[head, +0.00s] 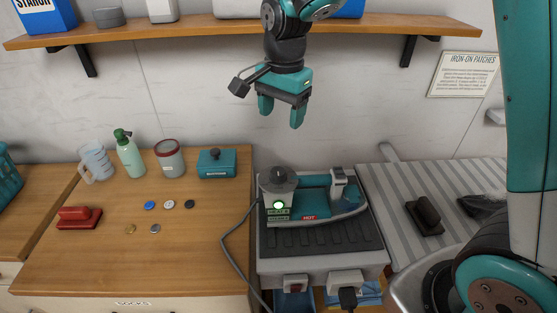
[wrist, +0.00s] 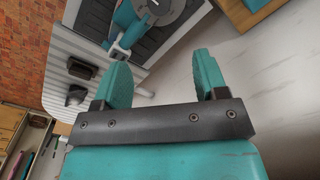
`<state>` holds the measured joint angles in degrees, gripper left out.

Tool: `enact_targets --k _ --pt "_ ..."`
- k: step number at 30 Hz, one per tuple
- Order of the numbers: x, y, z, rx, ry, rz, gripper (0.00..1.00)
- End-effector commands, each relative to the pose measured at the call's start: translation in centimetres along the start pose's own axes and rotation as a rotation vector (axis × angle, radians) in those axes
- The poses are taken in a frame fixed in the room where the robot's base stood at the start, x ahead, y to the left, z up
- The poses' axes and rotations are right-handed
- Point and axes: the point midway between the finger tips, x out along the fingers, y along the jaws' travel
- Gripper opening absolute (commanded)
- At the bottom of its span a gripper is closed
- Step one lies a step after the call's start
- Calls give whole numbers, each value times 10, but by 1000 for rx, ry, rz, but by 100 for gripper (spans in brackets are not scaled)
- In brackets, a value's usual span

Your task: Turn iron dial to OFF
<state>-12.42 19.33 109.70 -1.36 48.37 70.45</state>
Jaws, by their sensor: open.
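The iron (head: 325,198) is teal and grey and lies on a dark ribbed rest on a grey stand. Its dial (head: 278,177) is a dark knob on a grey housing at the iron's left end. Below the dial a green light glows above a small label, and a red label reads HOT. My gripper (head: 281,115) is open and empty, pointing down in the air above the iron, against the wall. In the wrist view my gripper (wrist: 165,85) shows two teal fingers spread apart, with the iron (wrist: 135,22) partly seen at the top.
A wooden shelf (head: 180,31) runs behind my arm. A wooden counter (head: 190,260) on the left holds a spray bottle (head: 129,155), a can (head: 170,158) and a teal box (head: 217,163). A striped ironing board (head: 385,195) holds dark brushes. A cord (head: 231,256) hangs beside the stand.

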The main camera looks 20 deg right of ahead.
Motion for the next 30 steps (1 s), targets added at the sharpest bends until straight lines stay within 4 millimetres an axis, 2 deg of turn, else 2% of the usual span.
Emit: enact_targets --k 18,24,30 --pt "132 2 1 -7 -3 5 66" --pt "155 1 1 -7 -2 1 66" --pt "162 1 1 -7 -1 -2 66"
